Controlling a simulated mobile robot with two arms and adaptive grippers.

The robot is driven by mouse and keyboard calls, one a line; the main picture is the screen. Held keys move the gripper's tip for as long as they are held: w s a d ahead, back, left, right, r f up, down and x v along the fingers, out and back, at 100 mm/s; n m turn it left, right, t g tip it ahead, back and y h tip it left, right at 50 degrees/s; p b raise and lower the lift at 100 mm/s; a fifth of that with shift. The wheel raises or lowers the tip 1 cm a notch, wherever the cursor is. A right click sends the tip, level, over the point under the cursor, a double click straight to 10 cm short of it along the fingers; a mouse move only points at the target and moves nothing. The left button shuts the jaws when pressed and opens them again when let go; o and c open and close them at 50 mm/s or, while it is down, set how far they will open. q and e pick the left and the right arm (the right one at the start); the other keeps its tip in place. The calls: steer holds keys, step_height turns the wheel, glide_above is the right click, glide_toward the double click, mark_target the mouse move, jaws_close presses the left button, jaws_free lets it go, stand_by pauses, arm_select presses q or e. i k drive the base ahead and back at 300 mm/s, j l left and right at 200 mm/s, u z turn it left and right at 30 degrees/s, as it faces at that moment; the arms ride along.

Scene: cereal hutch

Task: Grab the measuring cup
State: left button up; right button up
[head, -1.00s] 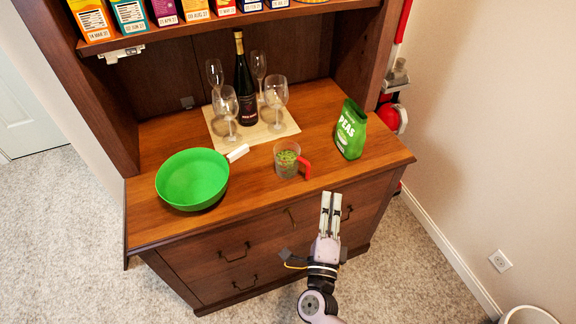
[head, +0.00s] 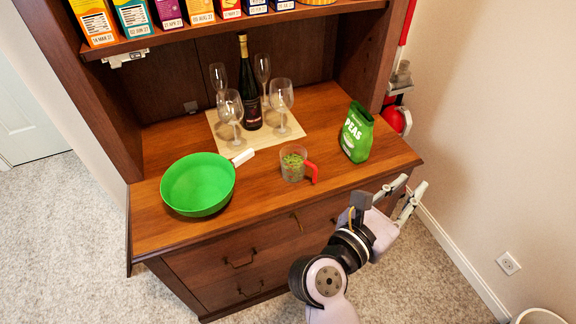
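A clear measuring cup (head: 292,164) with a red handle stands upright on the wooden hutch counter (head: 255,200) near its front edge. Green peas show inside it, and the red handle points right and toward the front. My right gripper (head: 412,193) is in front of the counter's right front corner, to the right of the cup and apart from it. Its two fingers are spread with a gap between them and nothing in it. My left gripper is not in the head view.
A green bowl (head: 198,184) with a white handle is left of the cup. A green peas bag (head: 357,132) stands to its right. Behind are several wine glasses (head: 231,112) and a dark bottle (head: 251,95) on a mat. Boxes (head: 135,18) line the shelf above.

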mark_target(293, 161)
steer(key=i+j, duration=0.1)
steer(key=j, duration=0.3)
steer(key=i+j, duration=0.1)
steer(key=j, duration=0.35)
steer(key=i+j, duration=0.15)
steer(key=j, duration=0.25)
